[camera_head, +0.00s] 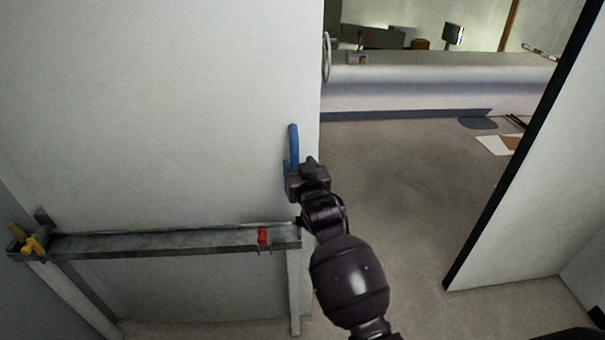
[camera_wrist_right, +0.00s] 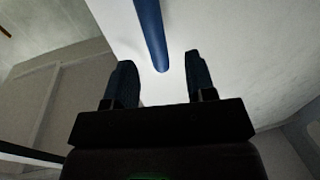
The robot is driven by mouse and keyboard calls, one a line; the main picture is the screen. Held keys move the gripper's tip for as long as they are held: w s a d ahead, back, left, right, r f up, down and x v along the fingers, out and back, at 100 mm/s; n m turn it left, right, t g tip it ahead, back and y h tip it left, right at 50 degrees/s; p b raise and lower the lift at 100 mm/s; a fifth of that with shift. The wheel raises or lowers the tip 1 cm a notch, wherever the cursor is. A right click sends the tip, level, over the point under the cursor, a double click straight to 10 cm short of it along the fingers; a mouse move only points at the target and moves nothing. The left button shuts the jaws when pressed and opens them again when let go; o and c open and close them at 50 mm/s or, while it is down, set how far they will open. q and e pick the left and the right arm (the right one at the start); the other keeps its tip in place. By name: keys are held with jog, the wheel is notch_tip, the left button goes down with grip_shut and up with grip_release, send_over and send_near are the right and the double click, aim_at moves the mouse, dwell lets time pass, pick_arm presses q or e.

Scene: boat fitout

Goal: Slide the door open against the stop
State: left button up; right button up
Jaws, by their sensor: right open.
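The door (camera_head: 190,110) is a large pale panel filling the left of the head view. A blue upright bar handle (camera_head: 293,145) is near its right edge. The handle also shows in the right wrist view (camera_wrist_right: 151,32), its end in line with the gap between my fingers. My right gripper (camera_head: 304,163) is open at the handle's lower end. Its two dark fingers (camera_wrist_right: 159,68) stand apart, one on each side of the handle's line. Whether either finger touches the handle cannot be told. My left gripper is not in view.
A grey rail (camera_head: 170,241) crosses low in front of the door, with a red block (camera_head: 263,236) near its right end and a yellow clamp-like piece (camera_head: 33,243) at its left. A wide doorway with clear floor (camera_head: 400,180) lies right, bounded by a black-edged wall (camera_head: 545,190).

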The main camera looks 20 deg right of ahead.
jog(key=s, duration=0.3)
jog(key=shift+a, duration=0.1)
dwell(0.5)
jog(key=s+d+f+g, duration=0.3)
jog(key=s+f, duration=0.8)
jog(key=s, duration=0.4)
jog(key=s+d+f+n+g, duration=0.1)
jog(key=s+d+f+g, duration=0.2)
jog(key=s+f, duration=0.8)
jog(key=s+d, duration=0.2)
jog(key=s, duration=0.2)
jog(key=shift+d+f, duration=0.15)
jog(key=shift+f, duration=0.05)
jog(key=shift+w, duration=0.1)
